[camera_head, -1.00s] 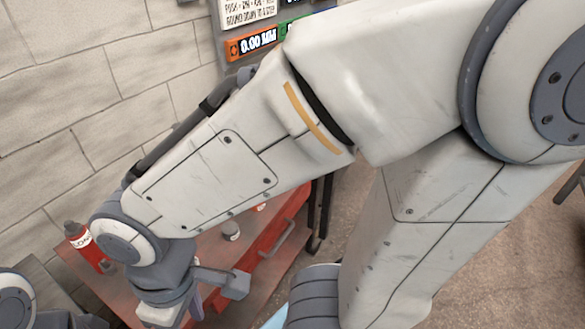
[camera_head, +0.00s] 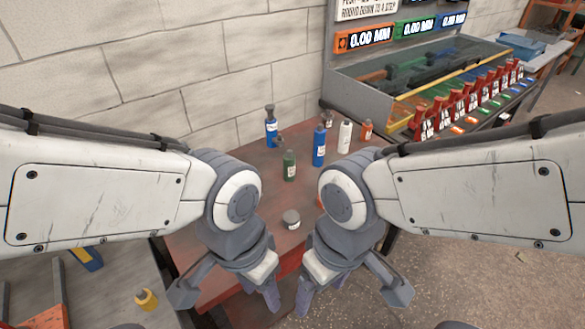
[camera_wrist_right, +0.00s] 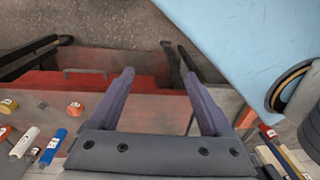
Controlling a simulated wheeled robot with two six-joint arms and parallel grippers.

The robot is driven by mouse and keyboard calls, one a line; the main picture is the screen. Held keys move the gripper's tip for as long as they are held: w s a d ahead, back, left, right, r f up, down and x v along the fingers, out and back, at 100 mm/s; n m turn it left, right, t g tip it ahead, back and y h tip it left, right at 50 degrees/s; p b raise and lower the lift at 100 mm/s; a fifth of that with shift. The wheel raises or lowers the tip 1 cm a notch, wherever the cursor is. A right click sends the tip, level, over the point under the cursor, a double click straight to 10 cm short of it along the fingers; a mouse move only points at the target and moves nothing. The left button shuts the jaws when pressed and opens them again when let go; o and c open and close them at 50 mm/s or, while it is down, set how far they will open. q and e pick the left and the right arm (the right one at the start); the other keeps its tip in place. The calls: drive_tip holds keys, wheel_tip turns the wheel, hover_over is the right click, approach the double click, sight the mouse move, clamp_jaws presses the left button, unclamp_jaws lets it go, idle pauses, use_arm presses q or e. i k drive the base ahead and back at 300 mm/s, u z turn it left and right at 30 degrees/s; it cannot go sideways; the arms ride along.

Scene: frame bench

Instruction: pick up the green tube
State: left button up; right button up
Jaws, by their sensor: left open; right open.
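The green tube (camera_head: 289,165) is a short dark green bottle with a dark cap and a pale label. It stands upright on the red bench top (camera_head: 215,245) in the head view, in front of the blue tubes. My left gripper (camera_head: 262,293) is open and empty, low in the head view, nearer to me than the green tube. My right gripper (camera_head: 314,292) is open and empty just to its right; its spread fingers also show in the right wrist view (camera_wrist_right: 156,78). I cannot make out the green tube in the right wrist view.
Blue tubes (camera_head: 319,146) (camera_head: 271,128), a white tube (camera_head: 345,137) and an orange one (camera_head: 367,130) stand behind. A brick wall (camera_head: 150,60) backs the bench. A rack with red bottles (camera_head: 440,115) is at right.

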sight(289, 158)
drive_tip(key=z, duration=1.4)
drive_tip(key=i, duration=1.4)
drive_tip(key=u, duration=3.1)
